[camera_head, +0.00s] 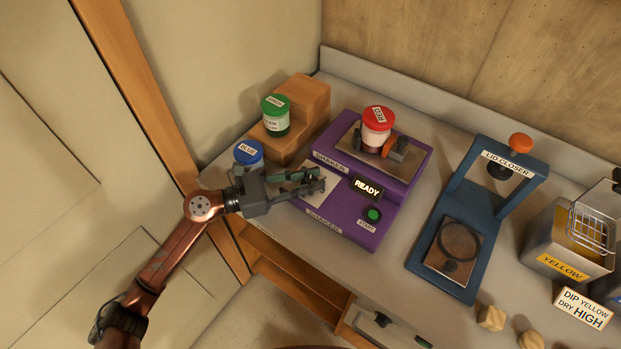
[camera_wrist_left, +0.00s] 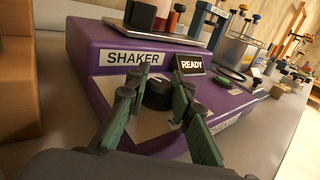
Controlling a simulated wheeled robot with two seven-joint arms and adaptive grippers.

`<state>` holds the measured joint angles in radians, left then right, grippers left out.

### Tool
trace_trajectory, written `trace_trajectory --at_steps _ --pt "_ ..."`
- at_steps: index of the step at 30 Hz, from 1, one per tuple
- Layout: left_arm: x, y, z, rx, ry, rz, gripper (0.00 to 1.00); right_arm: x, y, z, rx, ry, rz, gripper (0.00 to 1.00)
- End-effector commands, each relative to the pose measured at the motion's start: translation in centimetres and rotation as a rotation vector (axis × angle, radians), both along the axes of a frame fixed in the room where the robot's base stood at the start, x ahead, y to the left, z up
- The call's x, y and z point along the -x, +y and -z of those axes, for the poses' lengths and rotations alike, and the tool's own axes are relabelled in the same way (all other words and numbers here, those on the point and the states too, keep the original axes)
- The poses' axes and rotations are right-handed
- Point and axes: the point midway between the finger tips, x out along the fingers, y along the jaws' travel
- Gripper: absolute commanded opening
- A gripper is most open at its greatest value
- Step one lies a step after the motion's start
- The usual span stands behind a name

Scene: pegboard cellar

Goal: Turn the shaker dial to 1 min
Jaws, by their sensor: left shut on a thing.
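The purple shaker (camera_head: 345,222) stands on the grey counter. Its lit display (camera_head: 367,189) reads READY, and a green START button (camera_head: 373,215) sits below it. My left gripper (camera_head: 322,180) is at the pale dial plate on the shaker's lower front step. In the left wrist view the black dial (camera_wrist_left: 158,94) lies between the green-padded fingers of this gripper (camera_wrist_left: 157,103), which is shut on it. The fingers hide much of the plate, and I cannot read its marks or the dial's setting. Small dark and green parts at the head view's bottom edge may be my right gripper's fingertips.
A red-lidded jar (camera_head: 377,128) is clamped on the shaker's top. A green-lidded jar (camera_head: 275,116) stands on wooden steps (camera_head: 307,102), with a blue-lidded jar (camera_head: 248,153) close to my left gripper. A blue lid closer (camera_head: 481,195) and a yellow-labelled tank (camera_head: 566,240) stand to the right.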

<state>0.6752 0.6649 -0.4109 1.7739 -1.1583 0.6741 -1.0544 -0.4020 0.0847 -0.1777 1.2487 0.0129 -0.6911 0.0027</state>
Motion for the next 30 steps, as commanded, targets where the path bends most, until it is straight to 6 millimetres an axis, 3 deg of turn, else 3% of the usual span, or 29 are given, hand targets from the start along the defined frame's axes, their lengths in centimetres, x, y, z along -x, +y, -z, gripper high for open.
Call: trace_trajectory --at_steps 8,9,16,25,30 --pt "0.0 0.0 0.2 -0.004 0.002 0.001 0.0 0.0 0.0 0.0 0.0 0.0 0.0 0.0" --pt "0.0 0.0 0.2 -0.004 0.002 0.001 0.23 0.0 0.0 0.0 0.0 0.0 0.0 0.0" --pt "0.0 0.0 0.1 -0.002 0.001 0.0 0.39 0.0 0.0 0.0 0.0 0.0 0.0 0.0" --pt "0.0 0.2 0.1 -0.001 0.0 0.0 0.39 0.2 -0.1 0.1 0.001 0.002 0.0 0.0" --pt "0.5 2.0 0.1 -0.001 0.001 -0.003 0.39 0.1 -0.1 0.0 0.001 0.001 0.0 0.0"
